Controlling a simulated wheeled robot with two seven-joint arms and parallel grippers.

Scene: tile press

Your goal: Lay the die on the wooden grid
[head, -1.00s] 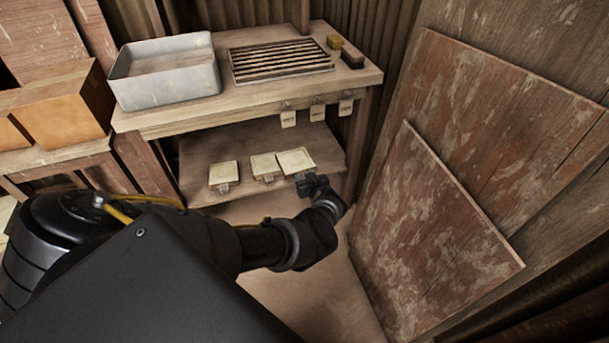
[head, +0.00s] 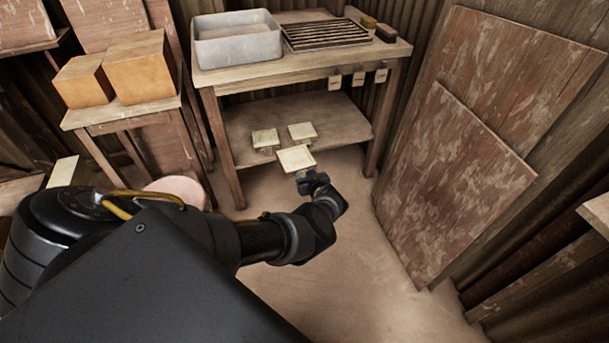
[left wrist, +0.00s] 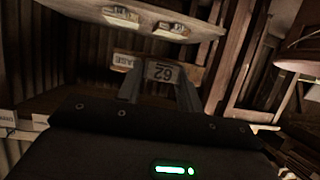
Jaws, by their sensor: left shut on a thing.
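My left gripper (head: 309,178) is shut on a die (head: 296,158), a pale square plate held in front of the lower shelf. Two similar pale dies (head: 265,138) (head: 302,131) stand at the lower shelf, behind the held one. The wooden grid (head: 325,34), a dark slatted rack, lies on the bench top, above and beyond my gripper. It looks bare. My right gripper is not in view.
A grey metal basin (head: 237,47) stands left of the grid on the bench (head: 300,68). Brushes (head: 385,34) lie to its right. Small tags (head: 358,77) hang from the front edge. Boards (head: 450,190) lean at right. Orange blocks (head: 140,68) sit at left. Floor before the bench is open.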

